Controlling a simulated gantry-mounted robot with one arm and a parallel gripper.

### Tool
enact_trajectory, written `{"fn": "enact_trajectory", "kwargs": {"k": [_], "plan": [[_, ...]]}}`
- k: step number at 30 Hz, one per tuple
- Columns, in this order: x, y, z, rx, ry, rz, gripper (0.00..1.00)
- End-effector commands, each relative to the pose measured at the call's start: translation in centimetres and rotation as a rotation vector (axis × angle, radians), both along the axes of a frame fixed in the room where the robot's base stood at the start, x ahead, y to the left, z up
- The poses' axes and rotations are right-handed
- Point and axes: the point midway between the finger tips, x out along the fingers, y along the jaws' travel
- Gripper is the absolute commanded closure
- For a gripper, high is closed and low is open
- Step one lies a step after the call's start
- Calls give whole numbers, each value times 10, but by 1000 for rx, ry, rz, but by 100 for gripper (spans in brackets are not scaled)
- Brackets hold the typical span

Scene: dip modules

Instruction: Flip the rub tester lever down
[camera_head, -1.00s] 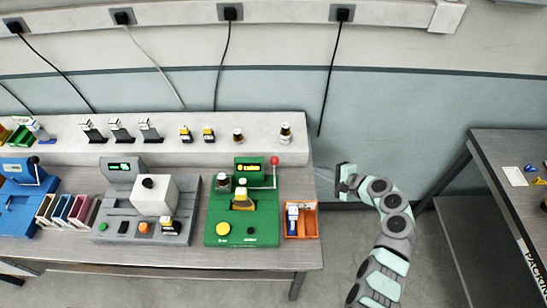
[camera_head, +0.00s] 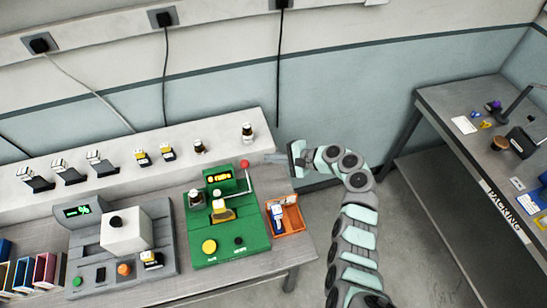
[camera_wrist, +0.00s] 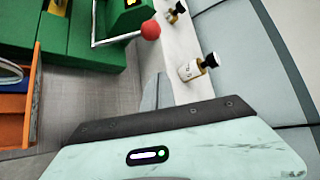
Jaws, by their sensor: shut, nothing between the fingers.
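An orange bin (camera_head: 288,218) holding a blue-and-white item sits right of the tester. A grey machine (camera_head: 165,235) stands to its left. A white shelf (camera_head: 225,140) with several small bottles runs behind. A packing table (camera_head: 440,120) stands far right.

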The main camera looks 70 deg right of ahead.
Motion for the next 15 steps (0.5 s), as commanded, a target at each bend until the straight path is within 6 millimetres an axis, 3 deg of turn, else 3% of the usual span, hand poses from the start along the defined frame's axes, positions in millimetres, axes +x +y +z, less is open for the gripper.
{"fn": "enact_trajectory", "kwargs": {"k": [6,15], "plan": [[32,-3,-16,2,0,1,100],[53,-6,-27,0,0,0,100]]}}
